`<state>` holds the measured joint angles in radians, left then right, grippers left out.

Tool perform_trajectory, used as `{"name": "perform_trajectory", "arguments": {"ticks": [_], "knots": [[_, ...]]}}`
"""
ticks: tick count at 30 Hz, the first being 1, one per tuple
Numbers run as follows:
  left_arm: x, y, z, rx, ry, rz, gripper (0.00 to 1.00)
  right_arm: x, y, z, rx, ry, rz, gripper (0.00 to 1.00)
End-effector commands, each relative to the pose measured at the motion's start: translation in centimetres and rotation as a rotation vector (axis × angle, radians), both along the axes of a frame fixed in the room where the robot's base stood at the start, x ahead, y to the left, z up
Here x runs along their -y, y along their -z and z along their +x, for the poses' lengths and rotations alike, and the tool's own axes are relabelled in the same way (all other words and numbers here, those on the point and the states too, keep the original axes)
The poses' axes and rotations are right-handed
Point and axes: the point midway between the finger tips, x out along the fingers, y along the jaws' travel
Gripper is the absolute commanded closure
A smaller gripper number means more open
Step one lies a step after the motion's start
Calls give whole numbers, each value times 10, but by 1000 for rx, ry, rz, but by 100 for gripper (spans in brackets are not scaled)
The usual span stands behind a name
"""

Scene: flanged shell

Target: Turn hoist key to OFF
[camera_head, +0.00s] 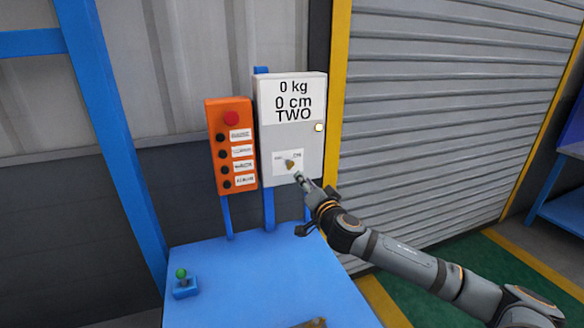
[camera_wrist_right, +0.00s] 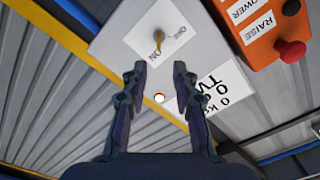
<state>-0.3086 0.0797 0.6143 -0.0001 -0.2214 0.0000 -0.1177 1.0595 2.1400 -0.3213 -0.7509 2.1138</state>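The hoist key (camera_head: 290,164) is a small brass-coloured key in a white-labelled switch on the lower part of the grey control box (camera_head: 309,148). In the right wrist view the key (camera_wrist_right: 158,42) stands out beyond my fingertips, beside the label's "ON" lettering. My right gripper (camera_head: 299,177) is just below and right of the key in the head view. In the right wrist view its two fingers (camera_wrist_right: 160,70) are spread with a gap between them and nothing held. The key appears apart from the fingers. My left gripper is not in view.
An orange pendant (camera_head: 231,145) with a red button and several black buttons hangs left of the box. A lit indicator (camera_head: 319,127) is on the box. A blue table (camera_head: 250,275) below carries a green-knobbed joystick (camera_head: 182,282). A grey roller shutter (camera_head: 440,110) is at right.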

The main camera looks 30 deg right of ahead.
Motion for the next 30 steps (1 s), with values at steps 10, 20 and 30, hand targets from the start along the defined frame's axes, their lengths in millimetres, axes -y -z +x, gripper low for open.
{"name": "perform_trajectory", "arguments": {"ticks": [10, 20, 30], "knots": [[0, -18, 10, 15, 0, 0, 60, 11, -5, 53, 5, -1, 13, 72], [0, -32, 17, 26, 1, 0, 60, 20, -1, 93, 0, -5, 3, 72], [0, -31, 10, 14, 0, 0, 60, 20, 0, 95, 0, -6, 1, 80]]}}
